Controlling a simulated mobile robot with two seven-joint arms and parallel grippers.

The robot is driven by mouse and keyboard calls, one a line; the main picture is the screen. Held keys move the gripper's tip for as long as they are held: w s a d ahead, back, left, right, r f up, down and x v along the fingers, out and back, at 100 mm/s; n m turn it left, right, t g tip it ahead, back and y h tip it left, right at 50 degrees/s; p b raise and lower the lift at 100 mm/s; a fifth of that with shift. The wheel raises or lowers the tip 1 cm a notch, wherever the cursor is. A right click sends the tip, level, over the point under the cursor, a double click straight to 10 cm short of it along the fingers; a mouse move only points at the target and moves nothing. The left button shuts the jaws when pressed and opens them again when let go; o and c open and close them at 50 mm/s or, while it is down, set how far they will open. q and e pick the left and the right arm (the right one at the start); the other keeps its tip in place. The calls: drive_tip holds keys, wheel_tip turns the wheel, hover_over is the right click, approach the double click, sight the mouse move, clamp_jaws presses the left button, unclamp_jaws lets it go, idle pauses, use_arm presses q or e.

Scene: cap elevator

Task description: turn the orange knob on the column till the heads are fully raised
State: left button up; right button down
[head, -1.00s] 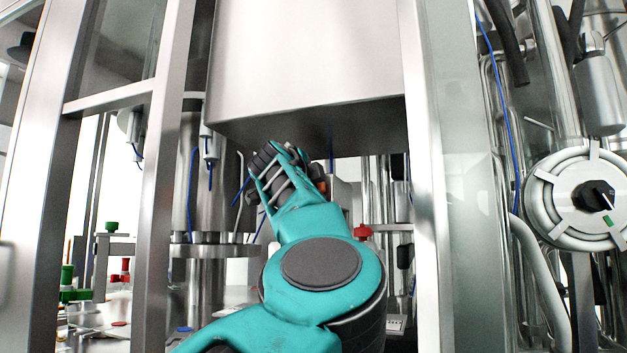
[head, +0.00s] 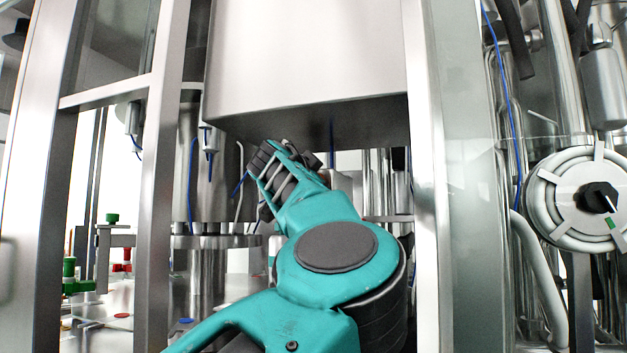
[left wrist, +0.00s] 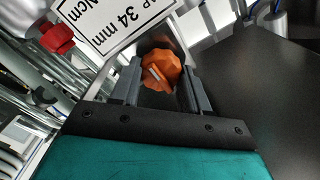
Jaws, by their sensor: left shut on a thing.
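The orange knob (left wrist: 160,72) shows in the left wrist view, a faceted knob with a pale bar mark on its face. My left gripper (left wrist: 163,80) has one finger on each side of it and is shut on it. In the head view my teal left arm reaches up to my left gripper (head: 268,160) under the big steel housing (head: 305,60); the knob is hidden there. The heads cannot be made out clearly. My right gripper is not in view.
Steel frame posts (head: 160,180) stand left of my arm, and a glass-edged post (head: 425,180) stands right. A round black-knobbed fitting (head: 598,198) is at far right.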

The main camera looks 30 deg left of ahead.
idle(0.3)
use_arm(q)
drive_tip(key=o, duration=1.1)
drive_tip(key=shift+c, duration=0.2)
drive_tip(key=shift+s, duration=0.15)
drive_tip(key=b+v, duration=0.8)
drive_tip(key=v, duration=0.4)
drive_tip(key=shift+s, duration=0.35)
drive_tip(key=shift+f, duration=0.1)
